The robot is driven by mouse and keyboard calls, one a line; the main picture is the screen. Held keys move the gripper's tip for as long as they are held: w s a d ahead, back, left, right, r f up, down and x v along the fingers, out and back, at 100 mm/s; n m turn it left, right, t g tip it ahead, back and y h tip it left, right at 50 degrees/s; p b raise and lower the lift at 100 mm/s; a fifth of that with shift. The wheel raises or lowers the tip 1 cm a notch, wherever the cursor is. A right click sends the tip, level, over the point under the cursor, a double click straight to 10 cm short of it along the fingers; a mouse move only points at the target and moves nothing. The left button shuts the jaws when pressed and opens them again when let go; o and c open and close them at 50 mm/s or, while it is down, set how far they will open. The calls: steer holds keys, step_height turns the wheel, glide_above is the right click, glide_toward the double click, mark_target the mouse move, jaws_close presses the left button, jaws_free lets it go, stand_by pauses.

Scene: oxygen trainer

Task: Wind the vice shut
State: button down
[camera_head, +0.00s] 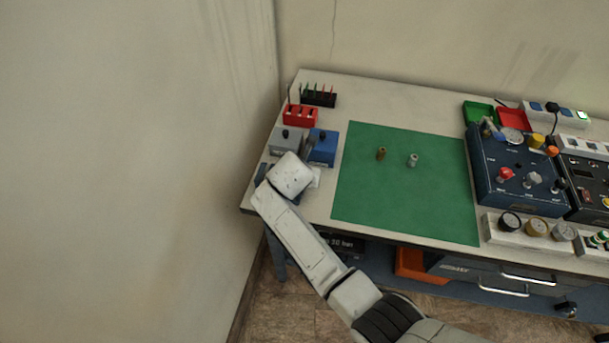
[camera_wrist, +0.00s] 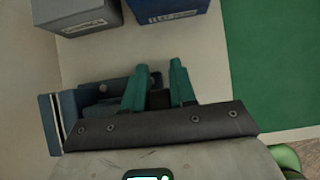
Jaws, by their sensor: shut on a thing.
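The vice (camera_wrist: 66,118) is a dark blue-grey block at the lower left of the wrist view. Its body continues behind the dark crosspiece of my wrist, which hides much of it. My gripper (camera_wrist: 159,88) has two teal fingers, shut on a dark part that shows between them, apparently the vice's handle. How far apart the vice jaws stand cannot be told. In the head view, a bit of the vice (camera_head: 261,173) shows at the table's left front edge, and my pale arm covers the rest and my fingers.
A grey box (camera_head: 285,140) and a blue box (camera_head: 323,148) stand just behind the vice, with a red rack (camera_head: 300,115) farther back. A green mat (camera_head: 400,205) to the right holds two small cylinders. A dark blue control panel (camera_head: 515,180) is at the right. The wall is close at left.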

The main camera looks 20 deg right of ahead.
steer(key=shift+s+d+f, duration=0.1)
steer(key=shift+d, duration=0.1)
steer(key=c, duration=1.3)
jaws_free()
steer(key=shift+s+a+r, duration=0.1)
steer(key=shift+a+r, duration=0.05)
steer(key=shift+r, duration=0.2)
steer(key=v, duration=1)
steer(key=shift+s+b, duration=0.1)
steer(key=shift+b, duration=0.3)
